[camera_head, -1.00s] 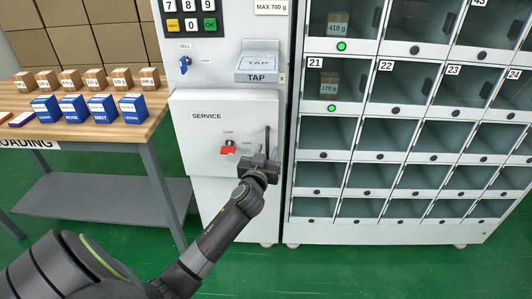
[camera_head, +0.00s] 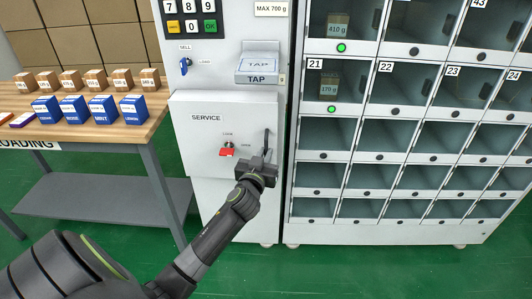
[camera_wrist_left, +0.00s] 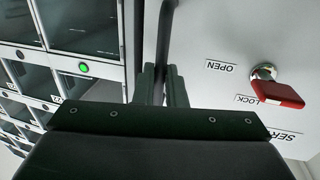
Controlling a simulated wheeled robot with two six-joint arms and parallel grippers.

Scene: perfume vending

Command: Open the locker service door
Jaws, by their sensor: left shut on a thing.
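The white service door (camera_head: 205,150) is marked SERVICE and sits in the cabinet left of the lockers. It looks shut; a slight gap cannot be told. A red lock knob (camera_head: 227,152) is on it, and in the left wrist view the knob (camera_wrist_left: 280,94) sits by the OPEN and LOCK labels. A dark upright bar handle (camera_head: 266,139) is at the door's right side. My left gripper (camera_head: 262,160) is shut on this handle near its lower part. In the left wrist view the handle (camera_wrist_left: 165,30) runs between the two fingers (camera_wrist_left: 161,85). My right gripper is out of view.
A TAP reader (camera_head: 257,67) juts out above the door. Lockers (camera_head: 390,130) with glass-fronted compartments stand close on the right. A wooden table (camera_head: 85,125) with small boxes is on the left. Green floor (camera_head: 300,270) in front is clear.

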